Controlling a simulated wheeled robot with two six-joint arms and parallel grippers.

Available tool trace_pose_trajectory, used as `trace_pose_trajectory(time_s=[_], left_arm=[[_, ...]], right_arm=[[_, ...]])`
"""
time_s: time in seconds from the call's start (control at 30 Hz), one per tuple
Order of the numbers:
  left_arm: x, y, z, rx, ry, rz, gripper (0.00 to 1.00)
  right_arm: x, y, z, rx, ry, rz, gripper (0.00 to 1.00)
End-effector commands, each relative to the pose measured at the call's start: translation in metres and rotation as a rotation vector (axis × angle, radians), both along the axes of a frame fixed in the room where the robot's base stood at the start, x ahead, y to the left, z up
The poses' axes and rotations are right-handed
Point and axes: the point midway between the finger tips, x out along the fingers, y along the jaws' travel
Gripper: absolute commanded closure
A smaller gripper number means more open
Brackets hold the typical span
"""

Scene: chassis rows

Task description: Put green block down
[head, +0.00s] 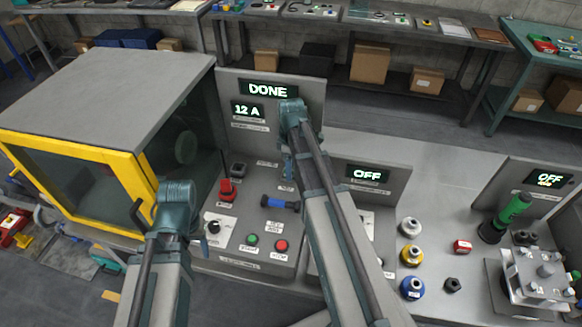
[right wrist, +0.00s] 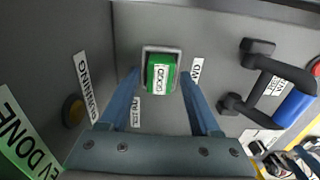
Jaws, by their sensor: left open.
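A green block (right wrist: 159,76) with a white label sits in a square grey holder (right wrist: 146,50) on the grey panel, in the right wrist view. The two blue fingers of my right gripper (right wrist: 160,72) stand apart on either side of the block, with a gap showing on each side. In the head view my right gripper (head: 289,168) points down to the panel just beyond the blue-gripped handle; the block is hidden there. My left gripper (head: 204,245) is low at the left, mostly hidden by its own wrist, near the panel's front left.
A handle with a blue grip (head: 280,203) stands close to the right gripper. A red switch (head: 227,188) and green (head: 252,239) and red (head: 281,245) buttons are on the panel. A yellow-framed cabinet (head: 60,152) stands left. The display (head: 268,89) reads DONE.

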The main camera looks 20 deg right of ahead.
Motion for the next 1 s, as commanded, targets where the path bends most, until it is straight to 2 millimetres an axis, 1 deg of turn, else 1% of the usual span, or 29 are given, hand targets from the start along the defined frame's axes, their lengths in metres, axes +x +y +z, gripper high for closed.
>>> trace_pose_trajectory(time_s=[0.37, 0.53, 0.77, 1.0], left_arm=[[0.0, 0.0, 0.002, 0.0, 0.0, 0.0, 0.43], [0.0, 0.0, 0.01, 0.0, 0.0, 0.0, 0.43], [0.0, 0.0, 0.036, 0.0, 0.0, 0.0, 0.43], [0.0, 0.0, 0.072, 0.0, 0.0, -0.001, 0.43]], right_arm=[[0.0, 0.0, 0.002, 0.0, 0.0, 0.0, 0.31], [0.0, 0.0, 0.01, 0.0, 0.0, 0.0, 0.31], [0.0, 0.0, 0.036, 0.0, 0.0, 0.0, 0.31], [0.0, 0.0, 0.072, 0.0, 0.0, 0.0, 0.31]])
